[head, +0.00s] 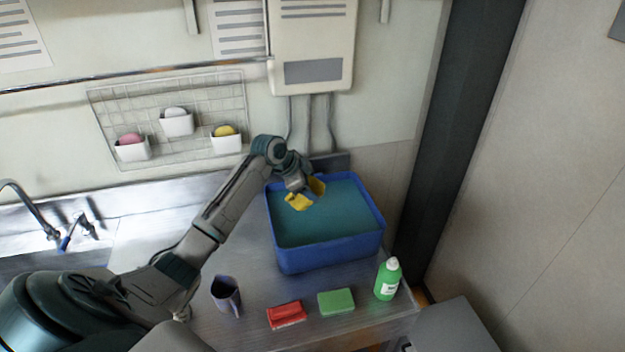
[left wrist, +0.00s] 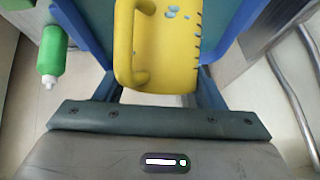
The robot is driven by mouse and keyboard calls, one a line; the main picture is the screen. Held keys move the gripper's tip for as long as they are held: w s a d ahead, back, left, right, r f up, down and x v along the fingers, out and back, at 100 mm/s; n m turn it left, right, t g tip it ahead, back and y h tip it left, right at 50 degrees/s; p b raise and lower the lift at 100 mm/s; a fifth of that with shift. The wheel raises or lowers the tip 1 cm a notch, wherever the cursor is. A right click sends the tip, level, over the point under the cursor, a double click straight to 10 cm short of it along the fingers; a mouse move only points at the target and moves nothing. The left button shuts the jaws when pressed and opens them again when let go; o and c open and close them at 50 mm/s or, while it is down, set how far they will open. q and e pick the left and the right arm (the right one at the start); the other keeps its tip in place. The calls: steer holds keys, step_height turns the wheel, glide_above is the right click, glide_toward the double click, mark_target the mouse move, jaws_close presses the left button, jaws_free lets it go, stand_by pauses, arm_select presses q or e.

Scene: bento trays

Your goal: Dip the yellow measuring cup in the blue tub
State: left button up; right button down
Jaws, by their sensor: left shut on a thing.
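The blue tub (head: 333,253) stands on the metal counter, filled with teal liquid. The yellow measuring cup (head: 300,201) is over the left back part of the tub, at or just above the liquid; I cannot tell if it touches. My left gripper (head: 300,190) reaches over the tub from the left and is shut on the cup. In the left wrist view the yellow measuring cup (left wrist: 180,50) fills the upper middle, with its handle on the left and dark marks along its right side. My right gripper is not in view.
A sink tap (head: 30,208) is at the left. A wire rack with small bins hangs behind.

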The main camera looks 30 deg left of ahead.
arm_select(q)
steer(key=f, duration=0.1)
steer(key=f+b, duration=0.1)
steer(key=f, duration=0.2)
steer(key=shift+w+d+f, duration=0.1)
steer(key=shift+w+d, duration=0.15)
steer(key=shift+w, duration=0.1)
steer(key=shift+f+b, duration=0.35)
steer(key=shift+b, duration=0.1)
steer(key=shift+s+a+f+b, duration=0.1)
steer(key=shift+f+b, duration=0.4)
steer(key=shift+f, duration=0.35)
step_height(320, 180, down, 7)
steer(key=b, duration=0.4)
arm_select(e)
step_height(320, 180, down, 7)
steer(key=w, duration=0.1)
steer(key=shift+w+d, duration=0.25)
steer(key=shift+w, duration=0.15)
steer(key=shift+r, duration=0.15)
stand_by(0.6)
arm_select(q)
step_height(320, 180, up, 9)
steer(key=p, duration=0.7)
steer(key=shift+f, duration=0.1)
steer(key=shift+r, duration=4)
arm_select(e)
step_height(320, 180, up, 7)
